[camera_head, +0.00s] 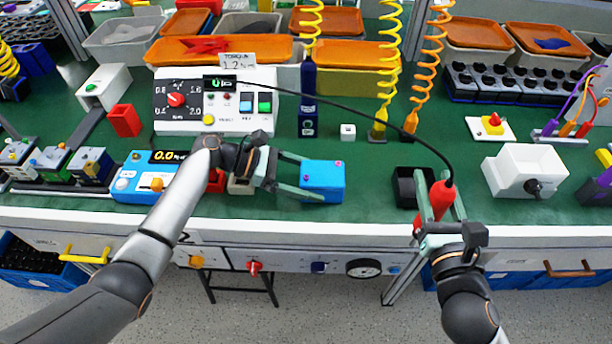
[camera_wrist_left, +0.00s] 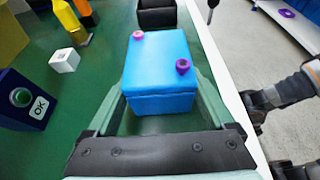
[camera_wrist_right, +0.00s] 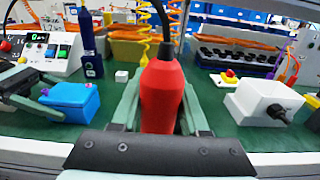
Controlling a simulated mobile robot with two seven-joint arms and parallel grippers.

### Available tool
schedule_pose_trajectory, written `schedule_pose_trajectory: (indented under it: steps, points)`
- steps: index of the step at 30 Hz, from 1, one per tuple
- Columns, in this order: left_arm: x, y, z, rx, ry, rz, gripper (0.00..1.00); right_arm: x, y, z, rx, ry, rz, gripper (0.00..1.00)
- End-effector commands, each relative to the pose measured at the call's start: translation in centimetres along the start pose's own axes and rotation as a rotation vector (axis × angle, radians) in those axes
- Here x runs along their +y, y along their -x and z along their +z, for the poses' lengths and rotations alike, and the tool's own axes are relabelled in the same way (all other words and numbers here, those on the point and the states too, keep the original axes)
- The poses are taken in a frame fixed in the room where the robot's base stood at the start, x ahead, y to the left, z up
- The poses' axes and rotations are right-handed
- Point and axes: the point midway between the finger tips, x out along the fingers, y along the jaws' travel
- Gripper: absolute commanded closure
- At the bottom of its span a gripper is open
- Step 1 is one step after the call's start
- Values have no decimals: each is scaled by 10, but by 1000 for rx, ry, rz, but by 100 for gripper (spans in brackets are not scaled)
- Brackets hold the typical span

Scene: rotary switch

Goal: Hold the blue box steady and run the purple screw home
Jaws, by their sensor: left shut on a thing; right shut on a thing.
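The blue box (camera_head: 322,174) stands on the green bench near its front edge. My left gripper (camera_head: 299,178) is shut on the box, with one finger along each side; the box also shows in the left wrist view (camera_wrist_left: 160,75). In that view a purple screw (camera_wrist_left: 183,66) and a pink screw (camera_wrist_left: 138,35) stand up from its lid. My right gripper (camera_head: 440,212) is shut on a red screwdriver (camera_wrist_right: 162,95) with a black cable from its top. It is to the right of the box, apart from it. The screwdriver's tip is hidden.
A black open bin (camera_head: 409,186) stands between the blue box and the screwdriver. A white box (camera_head: 524,172) is further right. A torque control panel (camera_head: 215,103) stands behind left, and a small white cube (camera_head: 347,131) lies behind the box. Coiled hoses hang at the back.

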Motion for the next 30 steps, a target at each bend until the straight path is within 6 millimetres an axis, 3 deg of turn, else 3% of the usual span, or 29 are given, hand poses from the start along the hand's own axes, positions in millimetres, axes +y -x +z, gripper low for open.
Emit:
schedule_pose_trajectory:
  steps: [16, 21, 30]
  points:
    - [0, 0, 0, 0, 0, -1, 100, 8, 7, -2, -2, 3, 76, 100]
    - [0, 0, 0, 0, 0, -1, 100, 36, 24, -2, -3, 8, 292, 100]
    - [0, 0, 0, 0, 0, 0, 100, 90, 50, 19, -7, 11, 661, 100]
